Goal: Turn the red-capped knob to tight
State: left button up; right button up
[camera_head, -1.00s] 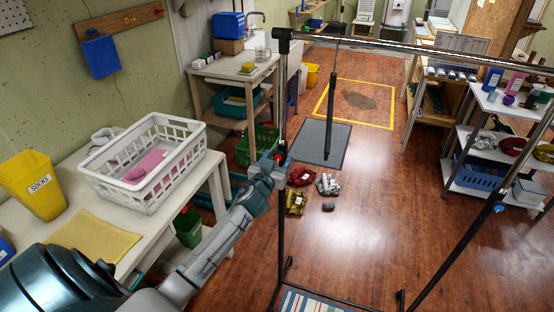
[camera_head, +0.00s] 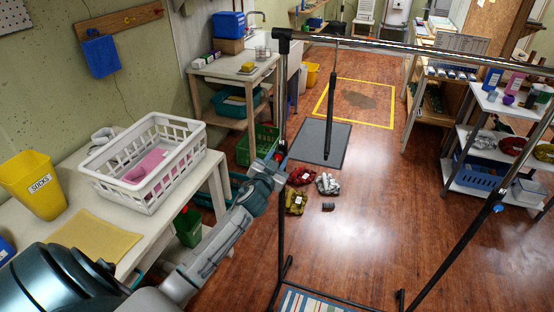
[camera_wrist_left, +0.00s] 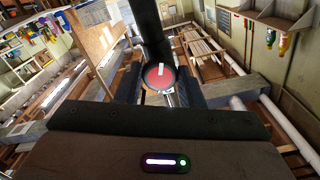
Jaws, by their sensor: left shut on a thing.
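The red-capped knob (camera_head: 282,146) sits on the left black post (camera_head: 282,105) of the garment rack. In the left wrist view its round red cap (camera_wrist_left: 158,77) faces me, with a white mark pointing nearly straight up. My left gripper (camera_head: 279,157) is at the knob, with its dark fingers (camera_wrist_left: 159,90) on either side of it, shut on it. The fingers and wrist partly hide the knob in the head view. My right gripper is in neither view.
A blue knob (camera_head: 498,208) is on the rack's right post. A worktable (camera_head: 135,235) with a white basket (camera_head: 150,185) stands at left, beside my arm. Several bundles (camera_head: 301,176) lie on the floor behind the rack.

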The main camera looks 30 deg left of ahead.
pick_arm(q)
jog(key=m, duration=0.3)
jog(key=shift+m+p, duration=0.35)
jog(key=shift+m, duration=0.05)
jog(key=m+p, duration=0.1)
jog(key=m, duration=0.3)
jog(key=shift+r+m, duration=0.1)
jog(key=shift+m, duration=0.2)
jog(key=m+p, duration=0.1)
jog(key=m, duration=0.3)
jog(key=shift+p, duration=0.4)
jog(key=m+p, duration=0.1)
jog(key=m, duration=0.3)
jog(key=m+p, duration=0.1)
jog(key=m, duration=0.3)
jog(key=shift+m+p, duration=0.3)
jog(key=shift+p, duration=0.1)
jog(key=m+p, duration=0.1)
jog(key=m, duration=0.2)
jog(key=shift+m, duration=0.3)
jog(key=m+p, duration=0.1)
jog(key=m, duration=0.2)
jog(key=shift+m, duration=0.3)
jog(key=shift+m+p, duration=0.5)
jog(key=shift+m, duration=1.3)
